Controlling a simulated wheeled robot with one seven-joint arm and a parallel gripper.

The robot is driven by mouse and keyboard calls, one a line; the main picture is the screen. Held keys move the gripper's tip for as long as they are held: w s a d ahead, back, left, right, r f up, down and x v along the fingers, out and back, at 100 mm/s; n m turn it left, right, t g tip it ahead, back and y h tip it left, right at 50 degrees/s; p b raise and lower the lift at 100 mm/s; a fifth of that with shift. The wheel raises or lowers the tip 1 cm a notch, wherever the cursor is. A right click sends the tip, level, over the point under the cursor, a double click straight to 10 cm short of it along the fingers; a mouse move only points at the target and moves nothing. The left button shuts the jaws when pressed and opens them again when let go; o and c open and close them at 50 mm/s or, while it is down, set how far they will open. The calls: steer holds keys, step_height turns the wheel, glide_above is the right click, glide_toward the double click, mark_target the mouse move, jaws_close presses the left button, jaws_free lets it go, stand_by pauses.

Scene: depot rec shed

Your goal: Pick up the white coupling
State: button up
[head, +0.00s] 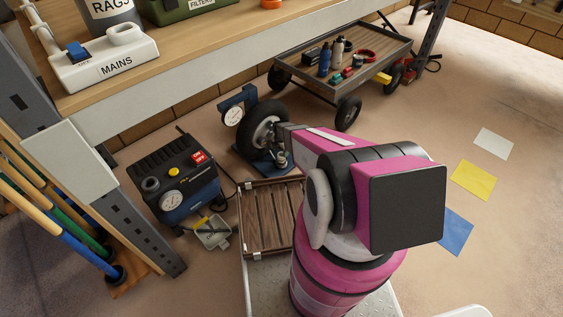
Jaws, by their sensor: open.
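A white, rounded, ring-like piece (127,34) sits at the right end of the white box marked MAINS (88,72) on the wooden bench, at the upper left of the head view. It looks like the white coupling, but I cannot tell whether it is loose or part of the box. My gripper (281,132) is at the far end of my pink arm, low in front of the black wheel and well to the right of the bench piece. It is open, and nothing shows held in it. My arm hides part of it.
The bench edge (200,60) crosses the upper left, above a black compressor (178,165) and a wheel on a stand (262,125). A slatted wooden crate (262,215) lies beside my arm. A cart (375,60) with bottles stands behind. The floor at right is clear apart from coloured sheets.

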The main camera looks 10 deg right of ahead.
mark_target(282, 154)
steer(key=f, duration=0.6)
steer(key=shift+s+d+f, duration=0.2)
steer(key=shift+s+d, duration=0.05)
steer(key=c, duration=1.1)
steer(key=shift+o, duration=0.2)
steer(key=shift+r, duration=0.1)
